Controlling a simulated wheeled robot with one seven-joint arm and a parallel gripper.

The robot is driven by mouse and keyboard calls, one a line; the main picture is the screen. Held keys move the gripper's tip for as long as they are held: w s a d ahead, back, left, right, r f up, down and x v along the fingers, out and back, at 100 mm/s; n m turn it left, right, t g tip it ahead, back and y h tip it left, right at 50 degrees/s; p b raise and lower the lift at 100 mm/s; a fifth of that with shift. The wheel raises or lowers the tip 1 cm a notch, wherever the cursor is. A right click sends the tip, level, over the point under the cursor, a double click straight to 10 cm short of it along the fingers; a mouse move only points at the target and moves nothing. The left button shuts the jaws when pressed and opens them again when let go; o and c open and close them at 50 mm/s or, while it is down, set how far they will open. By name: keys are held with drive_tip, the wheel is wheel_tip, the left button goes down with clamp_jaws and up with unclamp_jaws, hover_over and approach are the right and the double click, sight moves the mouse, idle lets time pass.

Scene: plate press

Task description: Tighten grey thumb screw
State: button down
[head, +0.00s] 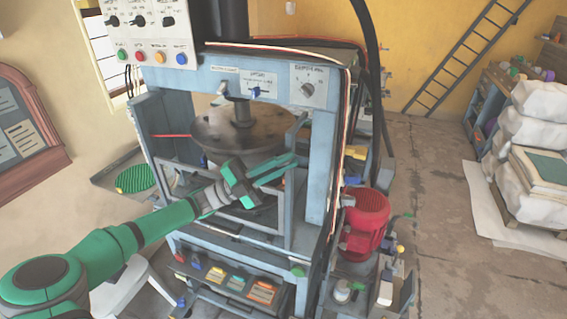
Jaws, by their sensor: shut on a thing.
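My gripper (292,163) reaches in from the left, in front of the blue-grey press (220,85). Its green fingers point right, with their tips at the upright on the right side of the press opening. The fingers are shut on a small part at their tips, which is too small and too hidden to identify. I cannot make out the grey thumb screw separately in this view. The dark round plate (238,122) of the press is behind and above my gripper.
A control box (140,35) with switches and coloured buttons is at upper left. A red motor (367,215) stands at the right of the press. White sacks (535,120) are at far right, with open floor between.

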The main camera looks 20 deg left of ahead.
drive_tip(key=m+g+y, duration=0.1)
drive_tip(key=y, duration=0.1)
drive_tip(key=m+g+y, duration=0.2)
drive_tip(key=shift+w+a+r+y, duration=0.15)
drive_tip(key=shift+w+r+y, duration=0.05)
drive_tip(key=shift+y, duration=0.2)
idle(0.5)
drive_tip(key=c, duration=1.9)
unclamp_jaws()
drive_tip(key=shift+o, duration=0.2)
drive_tip(key=shift+f, duration=0.15)
drive_tip(key=v, duration=1)
drive_tip(key=shift+a, duration=0.4)
drive_tip(key=shift+s, duration=0.15)
